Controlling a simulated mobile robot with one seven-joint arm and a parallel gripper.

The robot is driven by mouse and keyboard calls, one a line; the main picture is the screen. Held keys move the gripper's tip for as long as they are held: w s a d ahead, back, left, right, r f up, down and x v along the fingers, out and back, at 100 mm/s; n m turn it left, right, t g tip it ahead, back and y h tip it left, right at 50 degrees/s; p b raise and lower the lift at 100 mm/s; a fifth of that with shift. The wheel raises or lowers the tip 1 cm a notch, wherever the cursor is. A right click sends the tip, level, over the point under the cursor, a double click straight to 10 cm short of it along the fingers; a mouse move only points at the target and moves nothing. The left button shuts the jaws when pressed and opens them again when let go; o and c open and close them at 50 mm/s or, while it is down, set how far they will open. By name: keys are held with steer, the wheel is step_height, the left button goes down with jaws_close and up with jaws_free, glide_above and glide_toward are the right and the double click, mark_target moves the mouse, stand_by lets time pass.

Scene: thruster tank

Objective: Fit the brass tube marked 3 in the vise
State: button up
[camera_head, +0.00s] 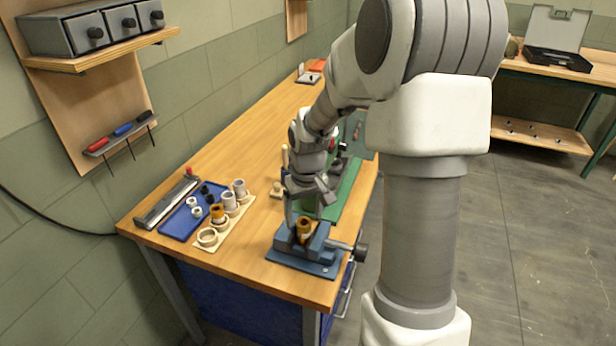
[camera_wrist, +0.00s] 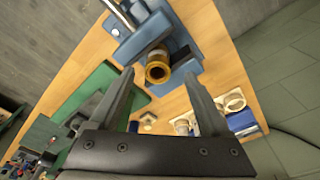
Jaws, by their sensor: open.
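A brass tube (camera_head: 304,229) stands upright in the blue vise (camera_head: 310,264) at the near end of the bench. In the wrist view the tube (camera_wrist: 157,72) shows its open ringed end between the blue vise jaws (camera_wrist: 143,38). No number on it is legible. My gripper (camera_head: 306,208) is just above the vise. In the wrist view my gripper (camera_wrist: 158,76) is open, its two fingers spread to either side of the tube, with no clear contact. Whether the vise jaws press on the tube cannot be told.
A beige rack (camera_head: 235,224) left of the vise holds grey tubes and another brass-coloured piece (camera_head: 217,212). A blue tray (camera_head: 178,225) with small rings lies beside it. A green mat (camera_head: 350,203) lies behind the vise. The vise handle (camera_head: 361,252) sticks out past the bench edge.

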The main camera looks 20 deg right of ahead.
step_height(320, 180, up, 14)
steer(key=s, duration=0.1)
steer(key=shift+s+d+f+p, duration=0.2)
steer(key=shift+s+d+p, duration=0.1)
steer(key=shift+p, duration=0.1)
steer(key=shift+a, duration=0.1)
